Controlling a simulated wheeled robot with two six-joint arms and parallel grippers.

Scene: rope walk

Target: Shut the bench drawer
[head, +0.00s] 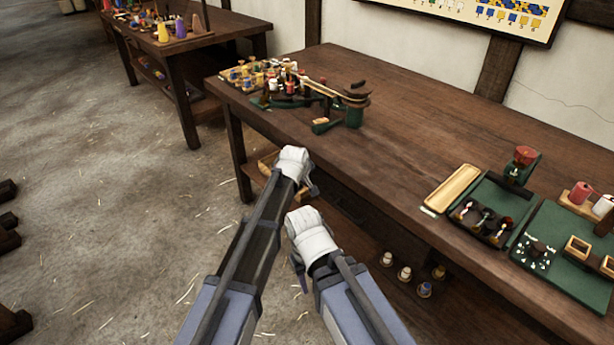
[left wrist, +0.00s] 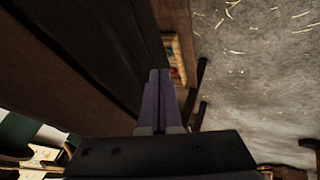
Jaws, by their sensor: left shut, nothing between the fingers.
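The wooden bench (head: 410,125) runs along the right of the head view. Below its top, a dark front (head: 348,205) that looks like the drawer shows in shadow, partly hidden by my arms. I cannot tell how far it stands out. My left gripper (head: 312,188) is at the bench's front side, near that dark front. In the left wrist view its two purple fingers (left wrist: 161,98) are together and empty, beside a dark panel (left wrist: 95,45). I cannot tell whether they touch it. My right gripper (head: 301,277) hangs lower, in front of the bench; its fingers are mostly hidden.
Several small spools (head: 404,273) stand on the lower shelf. The benchtop holds a green vise-like tool (head: 355,115), a wooden tray (head: 452,188) and green mats (head: 560,250). Another table (head: 185,55) stands at the back left.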

